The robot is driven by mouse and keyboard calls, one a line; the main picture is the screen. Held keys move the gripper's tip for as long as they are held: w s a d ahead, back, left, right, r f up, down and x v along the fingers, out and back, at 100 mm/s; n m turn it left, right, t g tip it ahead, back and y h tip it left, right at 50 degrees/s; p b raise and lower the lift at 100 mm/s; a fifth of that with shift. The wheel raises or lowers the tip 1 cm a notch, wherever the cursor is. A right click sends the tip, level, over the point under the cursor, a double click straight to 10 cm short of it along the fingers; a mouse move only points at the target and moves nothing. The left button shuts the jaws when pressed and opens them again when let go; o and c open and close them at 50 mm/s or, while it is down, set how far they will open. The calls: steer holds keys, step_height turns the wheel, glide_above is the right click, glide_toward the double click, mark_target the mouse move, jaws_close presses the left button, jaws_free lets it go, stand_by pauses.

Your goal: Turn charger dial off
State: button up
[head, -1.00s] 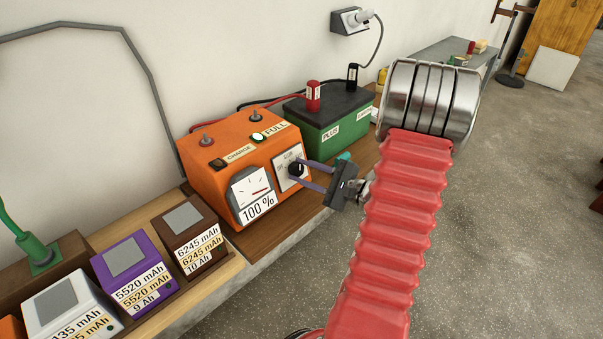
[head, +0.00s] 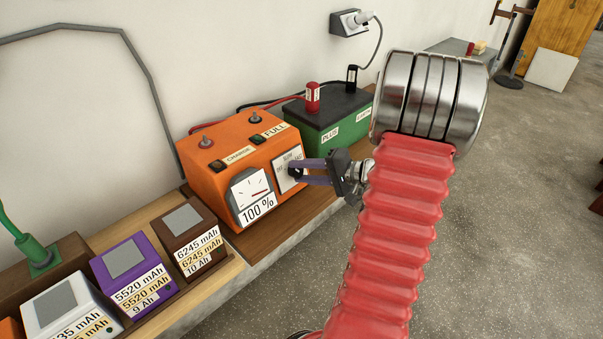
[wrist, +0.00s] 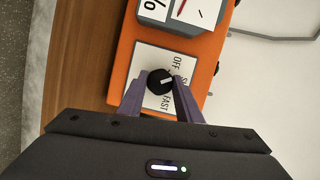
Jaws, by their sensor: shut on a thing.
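The orange charger (head: 215,175) stands on the wooden bench, with its meter (head: 252,190) above a "100 %" label. Its black dial (wrist: 160,82) sits on a white plate marked OFF, a partly covered word starting with S, and FAST. The dial's white mark points up and right in the wrist view, near OFF and the S word; which one is hard to tell. My gripper (wrist: 161,92) is shut on the dial, one purple finger on each side. The FULL and CHARGE lamps look dark.
A green battery (head: 335,125) with red and black terminals stands behind the charger. Brown (head: 185,235), purple (head: 130,270) and white batteries line the bench at the left. A wall socket (head: 352,22) is above. Open floor lies right of the bench.

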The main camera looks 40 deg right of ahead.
steer(key=n, duration=0.2)
steer(key=n+g, duration=0.1)
steer(key=n, duration=0.1)
steer(key=shift+s+a+f+n+h, duration=0.1)
steer(key=shift+a+f+n+h, duration=0.1)
steer(key=shift+n+h, duration=0.15)
steer(key=shift+g, duration=0.3)
steer(key=o, duration=1)
steer(key=shift+d+r, duration=0.1)
steer(key=shift+r, duration=0.1)
steer(key=shift+o, duration=0.2)
steer(key=shift+n, duration=0.25)
steer(key=v, duration=1.3)
steer(key=shift+s, duration=0.3)
steer(key=shift+r, duration=0.15)
